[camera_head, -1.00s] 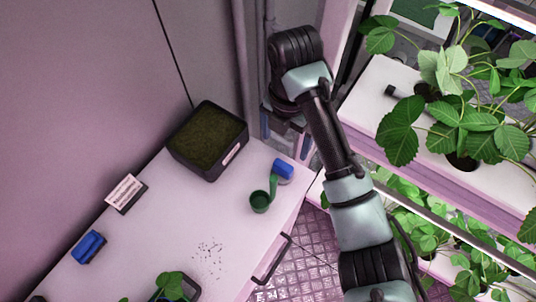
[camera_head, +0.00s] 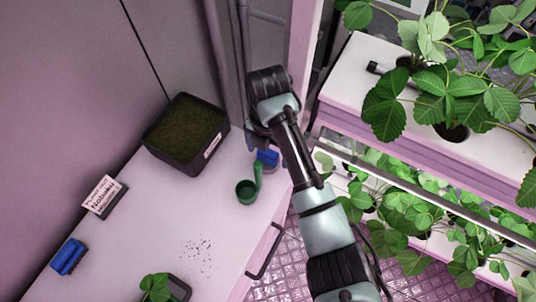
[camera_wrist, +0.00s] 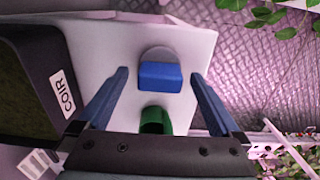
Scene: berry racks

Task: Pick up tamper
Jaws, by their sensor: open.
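The tamper looks like a blue block handle (camera_wrist: 160,77) on a grey round base (camera_wrist: 158,53), standing on the white bench. In the head view its blue handle (camera_head: 268,157) is at the bench's far right corner, partly hidden by my arm. My gripper (camera_wrist: 160,74) is open and empty in the wrist view. Its two blue-grey fingers lie left and right of the tamper in the picture, with gaps on both sides. I cannot tell the height of the fingertips above the bench. In the head view the fingers are mostly hidden.
A green scoop (camera_head: 247,191) lies right beside the tamper. A dark coir tray (camera_head: 212,143) stands to the left. Plant racks (camera_head: 400,170) stand on the right.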

